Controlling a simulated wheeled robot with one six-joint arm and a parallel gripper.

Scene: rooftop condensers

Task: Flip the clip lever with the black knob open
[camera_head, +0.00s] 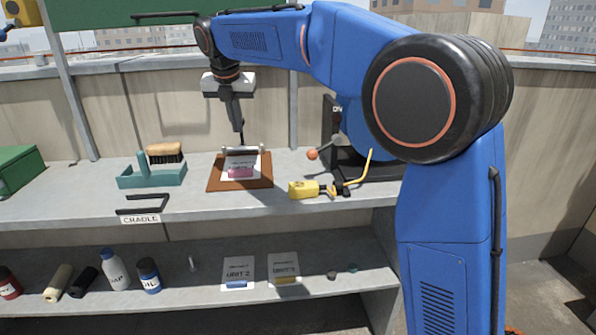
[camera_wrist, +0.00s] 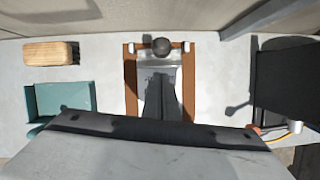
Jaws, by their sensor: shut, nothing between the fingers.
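The clip's round black knob (camera_wrist: 161,47) shows in the wrist view at the far end of a brown board (camera_wrist: 131,90). A pale metal clip plate (camera_wrist: 146,60) lies beside the knob, between two white end pieces. My gripper (camera_head: 241,134) is shut and empty, pointing down just above the clip. In the wrist view its fingers (camera_wrist: 161,76) hide the board's middle; contact with the knob cannot be told.
Left of the board are a teal tray (camera_head: 153,178) and a wooden brush (camera_head: 165,153). A black cradle (camera_head: 141,205) is at the front edge. Bottles and cards fill the lower shelf.

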